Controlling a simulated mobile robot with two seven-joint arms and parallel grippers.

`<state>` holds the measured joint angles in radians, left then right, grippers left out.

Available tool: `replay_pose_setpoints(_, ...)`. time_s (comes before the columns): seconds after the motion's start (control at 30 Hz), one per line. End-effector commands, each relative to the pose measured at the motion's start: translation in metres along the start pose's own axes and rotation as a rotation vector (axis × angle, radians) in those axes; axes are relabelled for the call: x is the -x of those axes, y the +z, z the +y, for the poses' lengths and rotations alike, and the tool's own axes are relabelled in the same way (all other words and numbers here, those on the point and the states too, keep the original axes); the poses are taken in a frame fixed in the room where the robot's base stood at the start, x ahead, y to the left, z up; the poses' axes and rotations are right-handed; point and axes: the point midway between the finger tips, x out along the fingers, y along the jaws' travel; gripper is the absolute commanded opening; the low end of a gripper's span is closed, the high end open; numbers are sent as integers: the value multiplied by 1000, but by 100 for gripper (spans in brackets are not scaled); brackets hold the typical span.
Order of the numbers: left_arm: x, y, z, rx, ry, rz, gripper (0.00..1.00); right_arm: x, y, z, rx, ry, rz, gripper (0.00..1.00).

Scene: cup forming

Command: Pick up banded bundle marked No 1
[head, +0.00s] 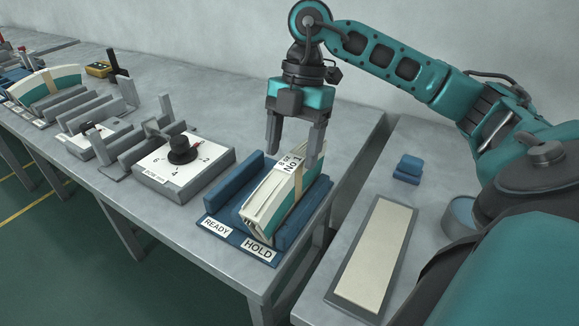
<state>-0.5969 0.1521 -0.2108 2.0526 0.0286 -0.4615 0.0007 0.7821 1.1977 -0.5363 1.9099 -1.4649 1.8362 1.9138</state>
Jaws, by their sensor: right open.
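The banded bundle marked No 1 (275,203) is a stack of cream and teal sheets with a tan band and a white label on top. It leans in the right slot of a blue rack (225,193), behind the HOLD label (258,250). The slot behind the READY label (217,226) looks empty. My right gripper (294,150) is open and points down, just above the far end of the bundle. The gripper's fingers look close to the bundle's top; I cannot tell whether they touch it. My left gripper is not in view.
A dial box (183,168) with a black knob stands left of the rack. Grey fixtures (100,140) and another curved banded bundle (48,86) are farther left. A gap separates the tables.

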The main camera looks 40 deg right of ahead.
Motion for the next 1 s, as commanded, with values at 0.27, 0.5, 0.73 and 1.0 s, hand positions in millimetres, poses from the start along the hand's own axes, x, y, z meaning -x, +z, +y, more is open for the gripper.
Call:
replay_pose_setpoints(0.27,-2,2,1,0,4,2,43,-27,-1,-2,1,-3,1,68)
replay_pose_setpoints(0.5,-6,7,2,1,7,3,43,-60,-2,-2,1,-2,1,68)
replay_pose_setpoints(0.73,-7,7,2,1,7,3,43,-64,-2,-2,1,1,-1,68)
replay_pose_setpoints(1.0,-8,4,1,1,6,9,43,-64,-2,-2,1,0,0,50)
